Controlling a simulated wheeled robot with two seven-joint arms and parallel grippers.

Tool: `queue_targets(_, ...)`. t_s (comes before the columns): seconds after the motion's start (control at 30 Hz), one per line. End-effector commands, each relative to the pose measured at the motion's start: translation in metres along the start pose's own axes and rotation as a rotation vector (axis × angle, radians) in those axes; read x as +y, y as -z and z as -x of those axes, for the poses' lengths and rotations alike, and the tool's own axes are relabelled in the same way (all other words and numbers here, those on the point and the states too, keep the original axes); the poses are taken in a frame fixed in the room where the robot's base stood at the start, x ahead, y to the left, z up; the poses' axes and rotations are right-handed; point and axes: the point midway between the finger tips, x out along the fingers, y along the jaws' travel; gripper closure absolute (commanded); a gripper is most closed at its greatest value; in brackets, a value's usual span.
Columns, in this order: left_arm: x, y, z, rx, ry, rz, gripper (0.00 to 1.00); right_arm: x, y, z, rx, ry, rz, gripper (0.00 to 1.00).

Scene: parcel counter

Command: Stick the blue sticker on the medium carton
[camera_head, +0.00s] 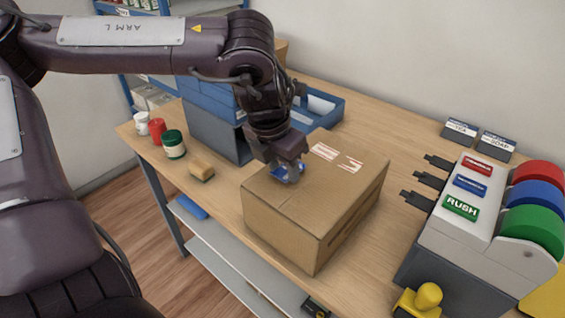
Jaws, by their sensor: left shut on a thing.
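A brown carton (285,219) stands on the wooden counter, with white-and-red labels on the far part of its top; I take it to be the medium carton. My left gripper (291,177) points down at the near left part of the carton's top. It is shut on the blue sticker (278,171), which shows only partly around the fingers. The sticker is at or just above the top face; I cannot tell whether it touches. My right gripper is out of view.
A label dispenser (437,232) with red, blue and green rolls stands at the right, near a yellow-knobbed stamp (428,296). Blue bins (326,104) and another carton (281,47) are behind my arm. Jars (174,145) and a small tan block (201,171) stand left.

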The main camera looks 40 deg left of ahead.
Motion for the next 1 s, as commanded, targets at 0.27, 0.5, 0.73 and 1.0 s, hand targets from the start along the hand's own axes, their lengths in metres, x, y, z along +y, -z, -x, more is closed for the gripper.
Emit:
queue_targets(0.27, 0.0, 0.0, 0.001, 0.0, 0.0, 0.0, 0.47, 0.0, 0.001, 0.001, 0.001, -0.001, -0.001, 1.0)
queue_targets(0.5, 0.0, 0.0, 0.001, 0.0, 0.0, 0.0, 0.36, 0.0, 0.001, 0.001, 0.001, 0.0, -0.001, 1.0)
queue_targets(0.73, 0.0, -0.001, 0.004, 0.0, 0.0, 0.0, 0.36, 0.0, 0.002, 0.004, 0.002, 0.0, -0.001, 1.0)
queue_targets(1.0, 0.0, -0.001, 0.021, 0.0, 0.0, -0.001, 0.36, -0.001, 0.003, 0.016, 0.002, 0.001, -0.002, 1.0)
